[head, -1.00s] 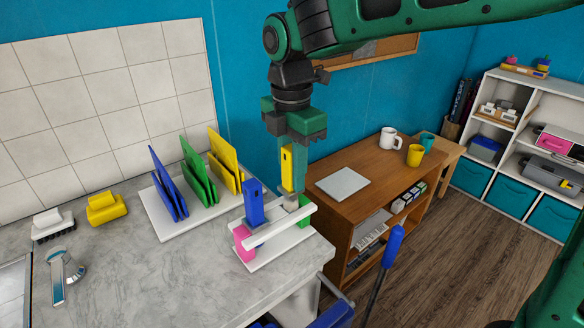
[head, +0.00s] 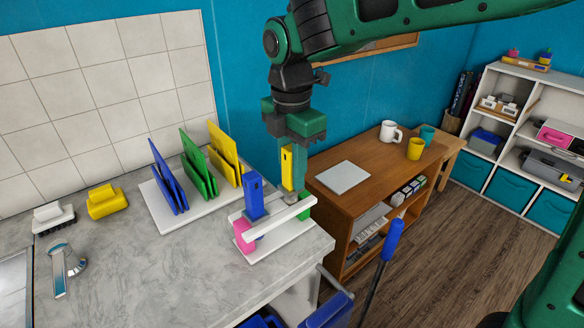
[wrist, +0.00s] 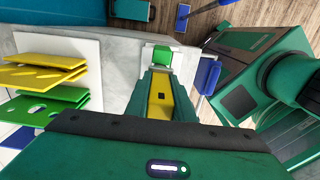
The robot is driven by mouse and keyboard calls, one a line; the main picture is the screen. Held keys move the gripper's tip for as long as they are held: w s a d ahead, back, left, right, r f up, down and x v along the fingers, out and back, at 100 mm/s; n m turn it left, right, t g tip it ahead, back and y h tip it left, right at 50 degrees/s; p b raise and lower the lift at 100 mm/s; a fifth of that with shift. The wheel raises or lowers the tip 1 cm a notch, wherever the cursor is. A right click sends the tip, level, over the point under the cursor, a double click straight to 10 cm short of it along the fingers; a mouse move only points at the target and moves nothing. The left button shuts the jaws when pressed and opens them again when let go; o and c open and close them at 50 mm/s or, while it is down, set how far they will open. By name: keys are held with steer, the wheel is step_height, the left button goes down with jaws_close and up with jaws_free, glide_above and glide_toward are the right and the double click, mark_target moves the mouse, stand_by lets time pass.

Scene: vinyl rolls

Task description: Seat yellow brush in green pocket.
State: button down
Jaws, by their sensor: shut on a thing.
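The yellow brush (head: 287,168) is upright in my gripper (head: 293,160), with the fingers shut on its handle. It hangs at the right end of a white rack (head: 282,221), and its lower end is hidden in the head view. The green pocket (head: 304,212) is the green part at that rack end, just below and right of the brush. In the wrist view the yellow handle (wrist: 160,98) shows between the fingers, with a green block (wrist: 162,56) beyond. I cannot tell whether the brush tip is inside the pocket.
A blue handle (head: 254,195) stands in the rack beside a pink part (head: 243,236). Blue, green and yellow panels (head: 222,155) stand on a white base behind. A yellow scrub brush (head: 107,201) and a white one (head: 53,217) lie left.

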steer(key=shift+f, duration=1.1)
steer(key=shift+f, duration=0.1)
steer(key=c, duration=0.9)
jaws_free()
steer(key=shift+r, duration=4.5)
